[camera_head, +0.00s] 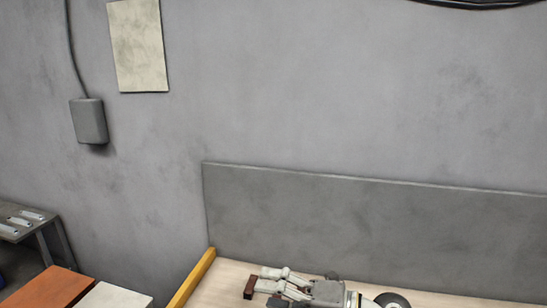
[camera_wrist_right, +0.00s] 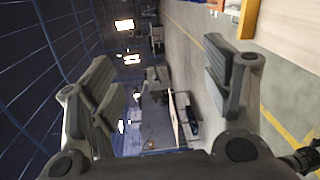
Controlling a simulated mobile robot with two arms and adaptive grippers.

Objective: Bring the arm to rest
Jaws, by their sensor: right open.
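My right gripper (camera_head: 265,280) shows at the bottom of the head view, over the wooden table (camera_head: 222,285), its fingers pointing left. In the right wrist view its two grey fingers (camera_wrist_right: 165,85) stand wide apart with nothing between them. The lower part of the gripper and arm is cut off by the frame. My left gripper is out of view.
A yellow strip (camera_head: 192,279) edges the table's left side and a grey panel (camera_head: 370,225) backs it. Orange (camera_head: 48,288) and whitish (camera_head: 112,296) boxes stand at lower left. Several metal brackets (camera_head: 28,215) lie on a grey bench. Open floor (camera_wrist_right: 190,35) shows in the wrist view.

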